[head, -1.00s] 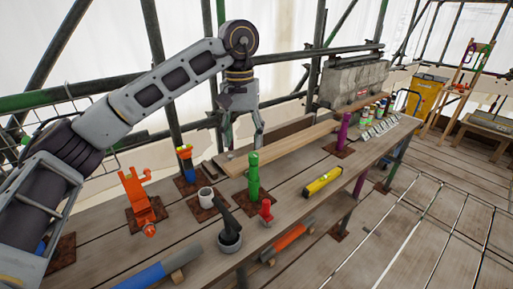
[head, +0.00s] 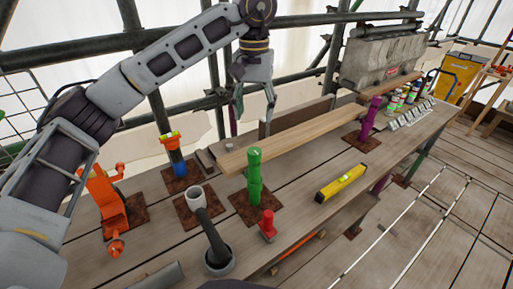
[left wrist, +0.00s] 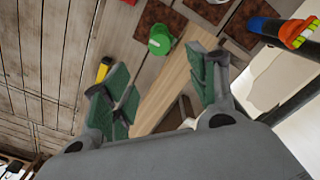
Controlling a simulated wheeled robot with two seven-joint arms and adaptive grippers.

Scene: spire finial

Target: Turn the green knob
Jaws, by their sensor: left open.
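My left gripper (head: 255,104) hangs fingers-down above and behind the post in the head view, near the long plank, touching nothing that I can see. In the left wrist view its green-padded fingers (left wrist: 162,85) are spread wide with nothing between them. My right gripper is not in view.
A yellow level (head: 341,183) lies right, near a purple post (head: 370,118). A long plank (head: 300,135) lies behind.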

